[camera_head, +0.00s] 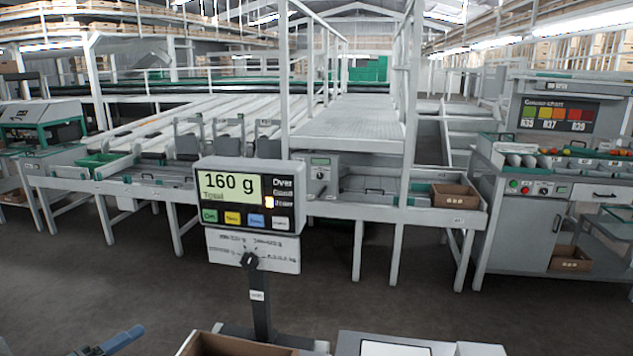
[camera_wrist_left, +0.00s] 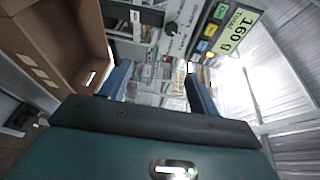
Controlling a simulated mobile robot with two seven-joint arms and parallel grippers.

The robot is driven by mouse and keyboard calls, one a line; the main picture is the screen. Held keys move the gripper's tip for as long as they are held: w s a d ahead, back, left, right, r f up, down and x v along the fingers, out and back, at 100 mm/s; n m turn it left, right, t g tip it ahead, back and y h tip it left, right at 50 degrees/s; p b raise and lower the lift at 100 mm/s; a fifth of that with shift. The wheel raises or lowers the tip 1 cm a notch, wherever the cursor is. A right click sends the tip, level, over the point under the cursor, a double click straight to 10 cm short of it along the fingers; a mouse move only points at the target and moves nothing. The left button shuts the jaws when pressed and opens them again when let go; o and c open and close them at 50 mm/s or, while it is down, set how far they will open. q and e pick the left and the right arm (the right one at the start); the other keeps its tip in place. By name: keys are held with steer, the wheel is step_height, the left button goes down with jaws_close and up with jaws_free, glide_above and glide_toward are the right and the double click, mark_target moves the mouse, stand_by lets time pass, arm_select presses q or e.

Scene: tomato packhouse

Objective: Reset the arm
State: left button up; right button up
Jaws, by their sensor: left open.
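My left gripper shows at the bottom left of the head view (camera_head: 112,344), only partly, as a dark arm part with a blue finger. In the left wrist view its two blue fingers (camera_wrist_left: 160,82) stand apart with nothing between them. The gripper is left of the cardboard box (camera_head: 235,345) at the bottom edge of the head view; the brown box (camera_wrist_left: 55,38) at the upper left of the wrist view has an opening facing the camera. My right gripper is not in view.
A scale display (camera_head: 248,197) on a post reads 160 g; it also shows in the wrist view (camera_wrist_left: 228,32). A pale flat-topped unit (camera_head: 395,346) is at the bottom right of centre. Conveyor benches and a control cabinet (camera_head: 555,230) stand beyond open grey floor.

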arm_select(q)
steer(key=s+d+f+n+g+y, duration=0.2)
steer(key=s+d+f+n, duration=0.6)
steer(key=d+n, duration=0.2)
steer(key=s+d+f+n+g+y+p, duration=0.1)
steer(key=s+d+f+n+g+y, duration=0.1)
steer(key=s+d+f+n, duration=0.5)
steer(key=s+d+n, duration=0.1)
steer(key=d+n, duration=0.2)
steer(key=d, duration=0.1)
steer(key=shift+f+n+g, duration=0.3)
steer(key=shift+f+n, duration=0.1)
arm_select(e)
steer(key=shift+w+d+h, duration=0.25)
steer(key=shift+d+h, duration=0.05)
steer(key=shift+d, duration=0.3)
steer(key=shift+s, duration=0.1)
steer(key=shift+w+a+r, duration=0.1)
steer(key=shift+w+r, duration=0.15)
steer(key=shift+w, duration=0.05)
